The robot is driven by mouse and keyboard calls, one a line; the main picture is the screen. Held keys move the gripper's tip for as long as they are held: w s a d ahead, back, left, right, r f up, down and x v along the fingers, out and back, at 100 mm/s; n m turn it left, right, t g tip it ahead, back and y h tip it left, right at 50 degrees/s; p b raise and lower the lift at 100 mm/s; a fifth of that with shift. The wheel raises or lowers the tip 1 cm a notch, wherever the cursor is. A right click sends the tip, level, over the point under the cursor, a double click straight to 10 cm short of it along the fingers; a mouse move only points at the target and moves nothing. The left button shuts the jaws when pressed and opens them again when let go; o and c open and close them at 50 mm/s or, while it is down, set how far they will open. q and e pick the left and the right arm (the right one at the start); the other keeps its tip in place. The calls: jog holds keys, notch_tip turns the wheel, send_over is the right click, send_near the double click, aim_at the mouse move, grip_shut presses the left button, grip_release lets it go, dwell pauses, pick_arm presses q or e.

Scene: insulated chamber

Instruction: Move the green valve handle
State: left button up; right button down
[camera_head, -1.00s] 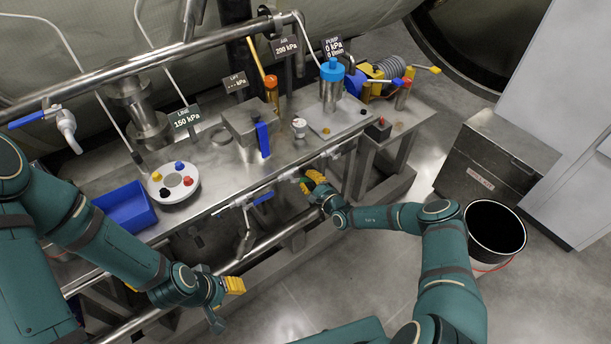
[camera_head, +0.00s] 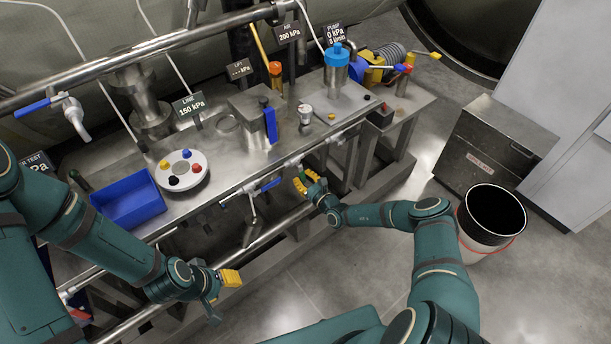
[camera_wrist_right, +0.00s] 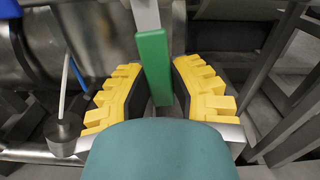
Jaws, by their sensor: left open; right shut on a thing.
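The green valve handle (camera_wrist_right: 155,65) is a flat green bar hanging from a metal stem in the right wrist view. It stands between the yellow fingers of my right gripper (camera_wrist_right: 160,95), which is shut on it. In the head view my right gripper (camera_head: 307,183) is at the front edge of the bench, below a pipe fitting (camera_head: 294,161). The green handle is hidden or too small to make out there. My left gripper (camera_head: 229,278) is open and empty, low in front of the lower pipe rail, apart from the bench fittings.
A blue-levered valve (camera_head: 268,186) sits on the bench front, left of my right gripper. A lower pipe rail (camera_head: 278,229) runs along the front. The bench top holds a blue bin (camera_head: 130,207) and a round white button panel (camera_head: 182,172). A bucket (camera_head: 485,238) stands at right.

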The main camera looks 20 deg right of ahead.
jog(key=shift+s+a+m, duration=0.15)
jog(key=shift+a+m, duration=0.35)
jog(key=shift+m, duration=0.4)
jog(key=c, duration=0.8)
grip_release()
jog(key=v, duration=1.2)
